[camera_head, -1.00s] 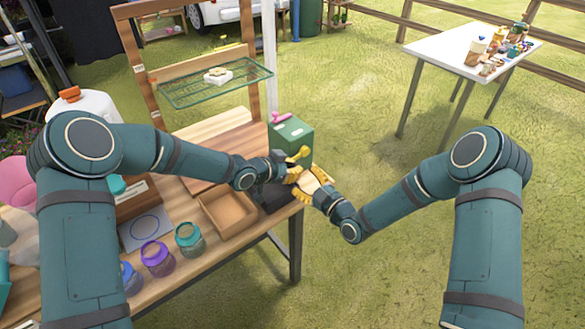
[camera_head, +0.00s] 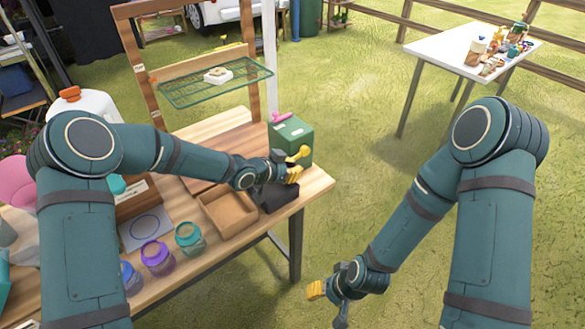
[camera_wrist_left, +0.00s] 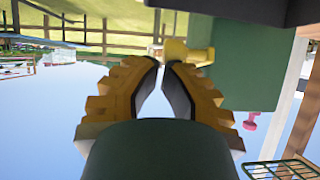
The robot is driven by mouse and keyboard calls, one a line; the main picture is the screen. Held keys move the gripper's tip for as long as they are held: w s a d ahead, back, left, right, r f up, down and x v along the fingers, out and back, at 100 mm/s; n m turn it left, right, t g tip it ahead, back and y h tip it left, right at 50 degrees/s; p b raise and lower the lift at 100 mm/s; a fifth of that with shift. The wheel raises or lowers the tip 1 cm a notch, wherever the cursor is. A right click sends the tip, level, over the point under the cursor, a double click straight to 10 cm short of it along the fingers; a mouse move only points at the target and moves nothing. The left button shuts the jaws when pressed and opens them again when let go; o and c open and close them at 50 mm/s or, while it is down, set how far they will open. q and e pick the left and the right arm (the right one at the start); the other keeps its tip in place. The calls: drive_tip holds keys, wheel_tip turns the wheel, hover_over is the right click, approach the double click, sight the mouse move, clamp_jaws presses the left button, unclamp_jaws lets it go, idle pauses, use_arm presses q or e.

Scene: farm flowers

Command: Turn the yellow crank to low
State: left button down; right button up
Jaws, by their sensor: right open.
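The yellow crank (camera_head: 298,154) sticks out at the front of a green box (camera_head: 291,138) on the near right part of the wooden table. My left gripper (camera_head: 291,175) is just below the crank in the head view. In the left wrist view its fingers (camera_wrist_left: 163,64) bend toward each other with a small gap at the tips. The crank (camera_wrist_left: 190,52) shows right at these tips; whether they grip it cannot be told. My right gripper (camera_head: 325,303) is open and empty, low over the grass, away from the table.
A pink piece (camera_head: 281,117) is on the green box. A wooden tray (camera_head: 226,232), several glass jars (camera_head: 189,238) and a green wire rack (camera_head: 250,75) are at the table. A white table (camera_head: 437,48) with small items stands at the back right. Open grass lies between.

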use_arm(q)
wheel_tip(320, 180, down, 2)
drive_tip(key=shift+f+b, duration=0.2)
drive_tip(key=shift+b, duration=0.75)
drive_tip(key=shift+r, duration=0.1)
use_arm(e)
drive_tip(key=shift+s+f, duration=0.2)
drive_tip(key=shift+f, duration=0.75)
use_arm(q)
drive_tip(key=shift+r, duration=0.1)
